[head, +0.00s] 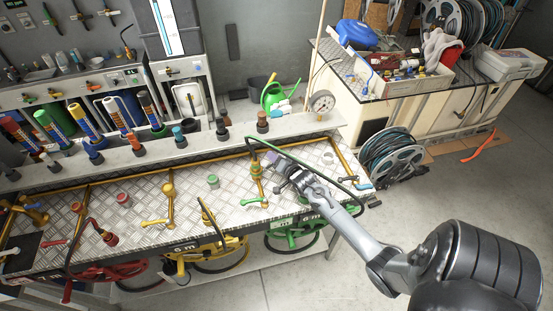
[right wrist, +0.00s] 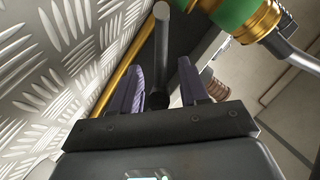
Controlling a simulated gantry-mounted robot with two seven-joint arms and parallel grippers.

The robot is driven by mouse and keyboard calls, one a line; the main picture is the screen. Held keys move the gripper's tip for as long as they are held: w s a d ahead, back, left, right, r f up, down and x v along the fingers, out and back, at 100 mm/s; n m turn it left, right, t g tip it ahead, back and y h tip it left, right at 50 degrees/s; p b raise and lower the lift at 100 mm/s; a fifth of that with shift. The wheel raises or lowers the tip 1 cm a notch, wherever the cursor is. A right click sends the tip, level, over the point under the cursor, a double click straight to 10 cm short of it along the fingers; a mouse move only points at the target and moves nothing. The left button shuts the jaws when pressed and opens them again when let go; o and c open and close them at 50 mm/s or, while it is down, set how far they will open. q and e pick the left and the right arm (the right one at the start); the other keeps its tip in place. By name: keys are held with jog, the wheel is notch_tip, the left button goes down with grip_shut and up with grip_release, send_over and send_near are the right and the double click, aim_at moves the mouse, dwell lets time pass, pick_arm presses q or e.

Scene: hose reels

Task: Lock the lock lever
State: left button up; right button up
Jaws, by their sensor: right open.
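A small green lever (head: 253,201) lies near the fitting's foot. My left gripper is not in view.
Brass pipes and a dark green hose (head: 310,168) run near my right arm. A pressure gauge (head: 322,103) stands behind. Red, yellow and green (head: 295,236) hose reels sit under the bench's front edge. Tools line the back shelf. The floor at right is mostly clear.

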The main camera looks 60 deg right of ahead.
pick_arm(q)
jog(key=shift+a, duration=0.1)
pick_arm(e)
grip_shut()
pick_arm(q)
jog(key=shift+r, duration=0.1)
